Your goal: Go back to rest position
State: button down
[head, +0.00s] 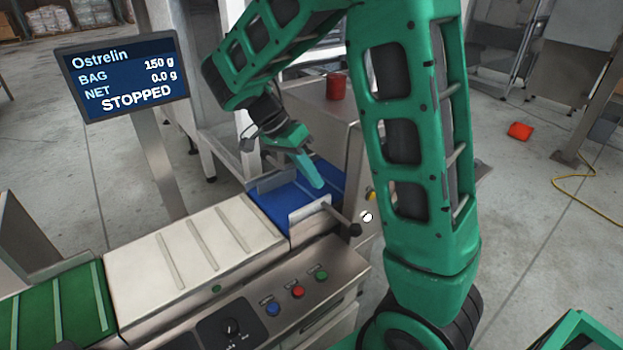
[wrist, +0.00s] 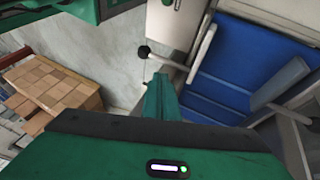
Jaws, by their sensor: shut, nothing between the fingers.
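My gripper (head: 318,183) is at the end of my green arm, in the middle of the head view. It hangs above the blue belt section (head: 272,206) of the weigher. Its green fingers are together with nothing between them. In the wrist view the fingers (wrist: 160,92) point at the edge of the machine, beside the blue belt (wrist: 222,72). From these views I cannot tell the exact gap between fingertips and belt.
A screen (head: 124,78) reads STOPPED, 0.0 g net. A white belt (head: 195,247), a green belt (head: 60,310) and a panel with blue, red (head: 298,291) and green buttons lie in front. A metal guide plate (head: 309,217) and black-knobbed rod (head: 354,229) stand near my gripper.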

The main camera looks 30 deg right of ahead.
jog(key=s+d+r+n+y, duration=0.2)
jog(key=s+d+r+n, duration=0.1)
jog(key=s+d, duration=0.5)
jog(key=s+a+n+t+y, duration=0.1)
jog(key=s+n+t+y, duration=0.2)
jog(key=s, duration=1.1)
jog(key=f+n, duration=0.1)
jog(key=n, duration=0.2)
jog(key=shift+s, duration=0.25)
jog(key=shift+a+n, duration=0.1)
jog(key=shift+n, duration=0.2)
